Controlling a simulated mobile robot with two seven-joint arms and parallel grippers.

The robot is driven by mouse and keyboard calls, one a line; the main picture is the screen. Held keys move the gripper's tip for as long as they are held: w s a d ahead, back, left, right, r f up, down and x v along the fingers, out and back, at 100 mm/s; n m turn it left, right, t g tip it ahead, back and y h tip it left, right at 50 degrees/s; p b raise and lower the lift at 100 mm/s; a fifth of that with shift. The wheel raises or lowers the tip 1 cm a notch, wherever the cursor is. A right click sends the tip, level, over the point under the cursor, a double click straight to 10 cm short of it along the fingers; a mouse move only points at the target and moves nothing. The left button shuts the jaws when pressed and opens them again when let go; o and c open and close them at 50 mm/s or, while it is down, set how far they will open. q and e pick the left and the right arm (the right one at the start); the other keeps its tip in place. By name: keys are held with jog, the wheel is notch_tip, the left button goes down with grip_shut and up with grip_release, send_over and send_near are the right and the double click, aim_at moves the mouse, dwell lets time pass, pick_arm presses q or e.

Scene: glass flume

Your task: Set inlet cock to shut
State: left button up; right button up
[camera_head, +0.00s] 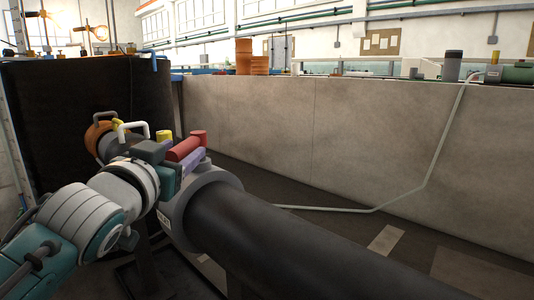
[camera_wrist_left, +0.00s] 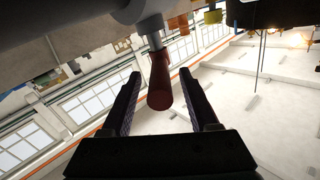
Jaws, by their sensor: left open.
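The inlet cock's red handle (camera_head: 184,148) sticks out beside the grey flange (camera_head: 215,187) of a thick black pipe (camera_head: 290,245) in the head view. My left gripper (camera_head: 192,159) is at the handle, with a purple finger showing along its near side. In the left wrist view the red handle (camera_wrist_left: 160,85) lies between the two dark fingers of the left gripper (camera_wrist_left: 159,74), with gaps on both sides. The jaws are open. The handle's stem meets a grey body above. My left wrist hides much of the cock in the head view. My right gripper is not in view.
A white looped handle (camera_head: 132,127), a yellow part (camera_head: 165,136) and an orange flange (camera_head: 98,134) sit close behind the gripper. A dark tank (camera_head: 75,95) stands at the left. A long pale wall (camera_head: 330,130) runs behind the pipe, with a thin grey tube (camera_head: 430,172) down it.

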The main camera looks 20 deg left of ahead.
pick_arm(q)
jog(key=shift+w+a, duration=0.2)
jog(key=shift+w, duration=0.4)
grip_shut()
dwell(1.1)
